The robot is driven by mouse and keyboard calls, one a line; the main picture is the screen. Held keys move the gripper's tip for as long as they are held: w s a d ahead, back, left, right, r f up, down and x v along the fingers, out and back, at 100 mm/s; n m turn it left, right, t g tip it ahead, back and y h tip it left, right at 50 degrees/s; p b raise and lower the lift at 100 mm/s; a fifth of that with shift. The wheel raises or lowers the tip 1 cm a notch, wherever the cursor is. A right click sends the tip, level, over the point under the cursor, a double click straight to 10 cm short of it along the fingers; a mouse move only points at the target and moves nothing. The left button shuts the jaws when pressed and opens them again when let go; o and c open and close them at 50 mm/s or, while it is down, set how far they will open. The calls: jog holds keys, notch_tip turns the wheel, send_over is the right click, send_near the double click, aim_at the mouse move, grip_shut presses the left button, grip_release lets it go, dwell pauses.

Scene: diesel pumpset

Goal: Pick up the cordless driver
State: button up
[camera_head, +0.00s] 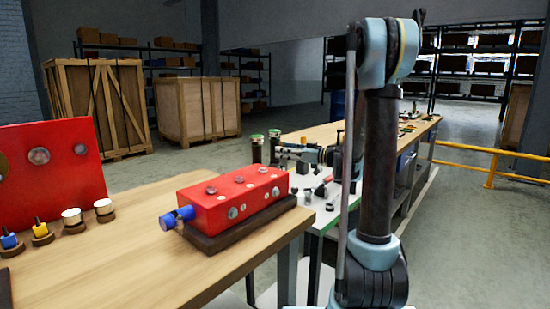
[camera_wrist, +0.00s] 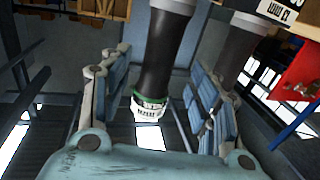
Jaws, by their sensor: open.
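I cannot pick out the cordless driver for certain in either view. In the wrist view my gripper (camera_wrist: 156,58) is open, its two blue-padded fingers spread apart. A black cylinder (camera_wrist: 166,55) with a green ring and a white lettered end shows between the fingers; I see no grip on it. A second dark cylinder (camera_wrist: 235,55) shows beyond the right finger. In the head view two dark cylinders with green tops (camera_head: 257,150) stand on the far bench, just left of the pale blue end of my arm. The fingers are too small there to make out.
A red block (camera_head: 235,196) with a blue end sits on a dark base on the near wooden bench (camera_head: 130,255). A red panel (camera_head: 50,170) and several small fittings stand left of it. Small dark parts (camera_head: 325,188) lie on the white bench top. A yellow rail (camera_head: 490,165) stands right.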

jog(key=shift+x, duration=2.7)
jog(key=shift+w+r, duration=0.1)
jog(key=shift+c, duration=0.5)
grip_shut()
